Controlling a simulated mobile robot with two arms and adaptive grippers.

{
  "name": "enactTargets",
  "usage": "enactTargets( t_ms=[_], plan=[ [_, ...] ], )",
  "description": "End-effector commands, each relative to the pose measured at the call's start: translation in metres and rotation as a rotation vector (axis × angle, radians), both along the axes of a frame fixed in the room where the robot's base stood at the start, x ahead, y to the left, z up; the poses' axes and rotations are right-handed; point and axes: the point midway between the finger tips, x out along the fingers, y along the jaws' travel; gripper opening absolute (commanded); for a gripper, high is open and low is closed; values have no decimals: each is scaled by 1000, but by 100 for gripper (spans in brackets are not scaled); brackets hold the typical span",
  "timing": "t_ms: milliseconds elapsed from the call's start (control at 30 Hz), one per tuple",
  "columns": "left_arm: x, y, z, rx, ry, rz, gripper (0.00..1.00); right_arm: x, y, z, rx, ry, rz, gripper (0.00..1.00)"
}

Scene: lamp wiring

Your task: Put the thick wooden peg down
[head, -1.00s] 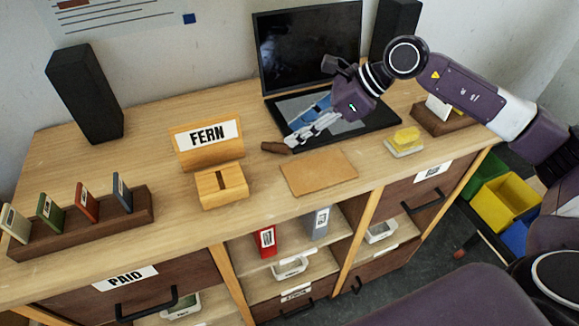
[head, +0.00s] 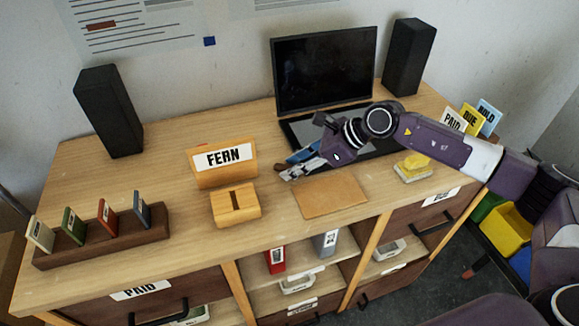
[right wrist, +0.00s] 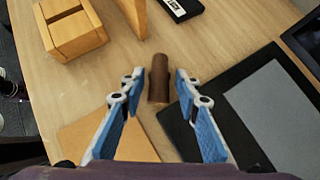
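The thick wooden peg (right wrist: 158,80) is a dark brown cylinder in the right wrist view. It appears to lie on the desk between the tan mat (right wrist: 137,145) and the laptop's black base. My right gripper (right wrist: 159,84) is open, one blue-padded finger on each side of the peg, with narrow gaps. My left gripper is not in view.
The FERN sign (head: 224,174) and slotted wooden block (head: 236,216) stand left of the gripper. A card rack (head: 100,245) is far left. The desk's left middle is clear.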

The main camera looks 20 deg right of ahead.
Motion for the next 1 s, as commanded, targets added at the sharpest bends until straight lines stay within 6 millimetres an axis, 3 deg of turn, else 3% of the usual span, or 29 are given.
enactTargets(
  t_ms=[33,233,733,867,1000],
  plan=[
    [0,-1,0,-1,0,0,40,0,0,0,0,0,0,30],
    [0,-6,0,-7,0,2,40,0,0,0,0,0,0,8],
    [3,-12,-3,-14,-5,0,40,1,0,8,1,-3,-1,5],
    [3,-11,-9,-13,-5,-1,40,1,-1,22,2,-5,-1,5],
    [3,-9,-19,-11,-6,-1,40,2,0,51,2,-9,1,5]
  ],
)
